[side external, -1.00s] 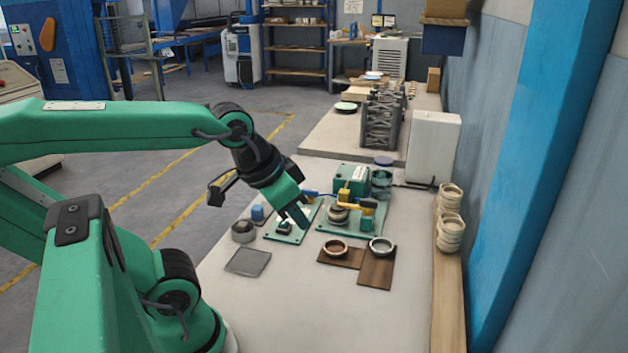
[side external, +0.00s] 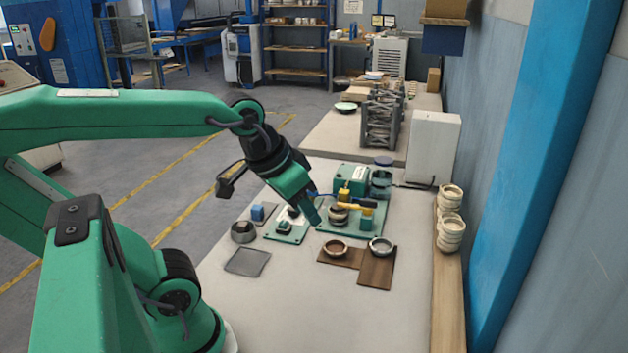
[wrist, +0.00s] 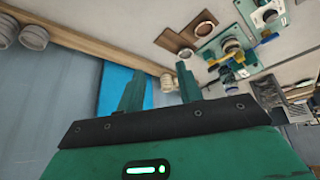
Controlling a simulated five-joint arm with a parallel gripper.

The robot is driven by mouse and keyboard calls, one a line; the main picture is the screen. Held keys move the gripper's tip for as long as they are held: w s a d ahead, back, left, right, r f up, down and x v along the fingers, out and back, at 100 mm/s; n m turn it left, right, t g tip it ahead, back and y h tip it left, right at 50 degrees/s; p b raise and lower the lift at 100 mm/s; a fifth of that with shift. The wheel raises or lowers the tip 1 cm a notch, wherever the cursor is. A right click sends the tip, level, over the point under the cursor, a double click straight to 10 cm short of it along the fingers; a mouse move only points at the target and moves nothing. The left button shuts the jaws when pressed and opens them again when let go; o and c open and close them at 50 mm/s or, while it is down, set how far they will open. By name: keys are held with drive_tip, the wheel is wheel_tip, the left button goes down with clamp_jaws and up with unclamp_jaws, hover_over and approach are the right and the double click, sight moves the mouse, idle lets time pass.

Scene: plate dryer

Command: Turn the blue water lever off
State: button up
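The blue water lever (side external: 326,195) is a thin blue bar beside the yellow valve block (side external: 344,195) on the green plate assembly, just behind my gripper. A blue piece that looks like the lever (wrist: 214,62) also shows in the wrist view, off to the right of the fingers. My gripper (side external: 313,214) hangs tilted downward over the left edge of that assembly. In the wrist view my gripper (wrist: 160,80) has its two fingers apart with nothing between them. I cannot tell whether a finger touches the lever.
A yellow bar (side external: 358,206) extends right of the valve block. A green box (side external: 352,176) stands behind. A smaller green plate (side external: 285,231) lies left. Two small bowls sit on brown boards (side external: 376,272) in front.

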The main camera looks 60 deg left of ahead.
drive_tip(key=w+a+n+g, duration=0.3)
drive_tip(key=w+a+n, duration=1.1)
drive_tip(key=w+a, duration=0.35)
drive_tip(key=w+a+f+n, duration=0.1)
drive_tip(key=a+f+n, duration=0.3)
drive_tip(key=a, duration=0.3)
drive_tip(key=w+a+f+n+g, duration=0.1)
drive_tip(key=a+f+n, duration=0.2)
drive_tip(key=a+f, duration=0.2)
drive_tip(key=w+a+f+n+g, duration=0.1)
drive_tip(key=a+f+n, duration=0.3)
drive_tip(key=a, duration=0.5)
drive_tip(key=shift+w+f+n, duration=0.3)
drive_tip(key=shift+w, duration=0.25)
drive_tip(key=shift+a+f, duration=0.2)
drive_tip(key=shift+s+f, duration=0.1)
drive_tip(key=shift+f, duration=3.8)
